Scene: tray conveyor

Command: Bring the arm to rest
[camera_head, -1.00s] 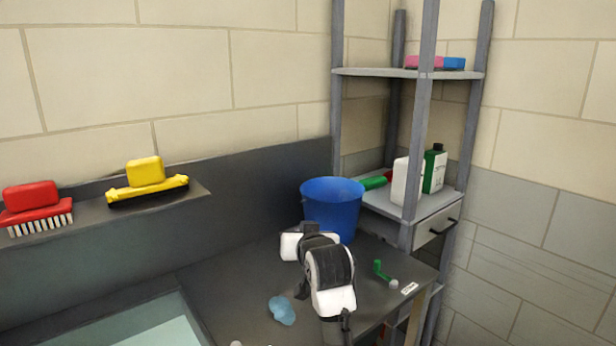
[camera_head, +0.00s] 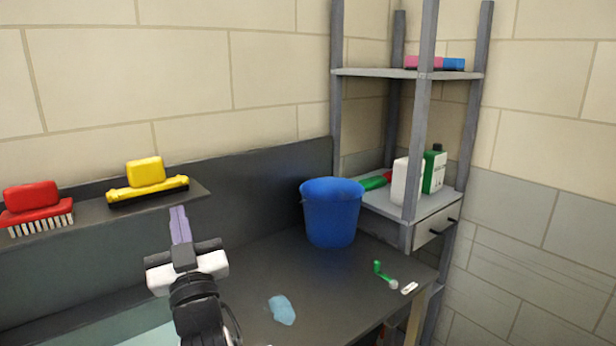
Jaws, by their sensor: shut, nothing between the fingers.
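My gripper (camera_head: 178,213) is at the lower left of the middle in the head view, with its fingers together and pointing up in the picture. Nothing shows between the fingers. My arm rises from the bottom edge, in front of the left part of the counter. The gripper appears below and to the right of the yellow brush in the picture; its exact distance from the wall ledge I cannot tell.
A blue bucket (camera_head: 331,214) stands on the dark counter (camera_head: 300,272). A light blue cloth (camera_head: 282,310) and a green item (camera_head: 383,273) lie there. A shelf rack (camera_head: 409,207) holds bottles at right.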

